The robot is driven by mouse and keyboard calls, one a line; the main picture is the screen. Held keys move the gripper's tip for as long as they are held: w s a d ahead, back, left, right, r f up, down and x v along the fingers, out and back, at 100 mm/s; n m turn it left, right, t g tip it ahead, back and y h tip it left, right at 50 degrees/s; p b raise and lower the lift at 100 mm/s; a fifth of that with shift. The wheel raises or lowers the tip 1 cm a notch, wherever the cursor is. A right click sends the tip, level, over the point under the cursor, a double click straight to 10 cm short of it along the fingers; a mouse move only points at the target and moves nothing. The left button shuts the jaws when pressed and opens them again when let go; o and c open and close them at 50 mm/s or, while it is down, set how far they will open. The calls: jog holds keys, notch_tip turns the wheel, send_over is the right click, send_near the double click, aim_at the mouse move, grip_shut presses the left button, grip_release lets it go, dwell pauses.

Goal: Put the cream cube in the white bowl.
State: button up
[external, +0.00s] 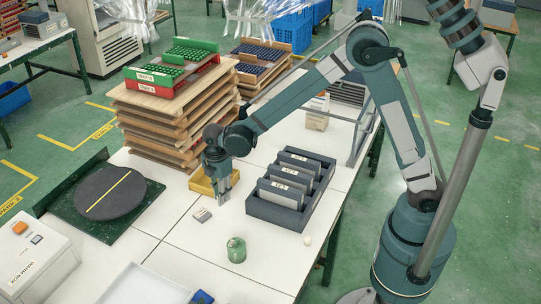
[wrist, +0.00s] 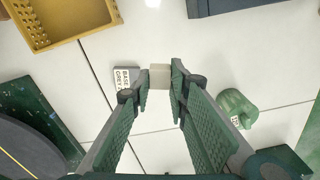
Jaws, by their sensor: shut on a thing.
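The cream cube (wrist: 160,77) sits between the fingertips of my gripper (wrist: 161,82) in the wrist view. The jaws are shut on it. In the external view my gripper (external: 223,200) points down over the white table, beside the yellow bin. The cube is too small or hidden to make out there. Whether it touches the table is not clear. I cannot make out a white bowl in either view.
A grey labelled block (external: 202,215) lies just left of my gripper. A green jar (external: 236,250) stands nearer the front. A yellow bin (external: 201,186), a dark divided rack (external: 254,207) and stacked boards (external: 160,130) are close by. A round dark turntable (external: 110,192) is at left.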

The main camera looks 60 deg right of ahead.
jog(key=w+d+r+m+p, duration=0.1)
jog(key=w+d, duration=0.4)
jog(key=d, duration=1)
jog(key=w+d+r+m+p, duration=0.1)
jog(key=w+d, duration=0.5)
jog(key=d, duration=0.9)
jog(key=w+d+r+m+p, duration=0.2)
jog(key=w+d+m, duration=0.2)
jog(key=d, duration=1)
jog(key=shift+w+d, duration=0.4)
jog(key=shift+w, duration=0.6)
jog(key=shift+f, duration=0.15)
jog(key=shift+f+b, duration=1.4)
jog(key=shift+f, duration=3.95)
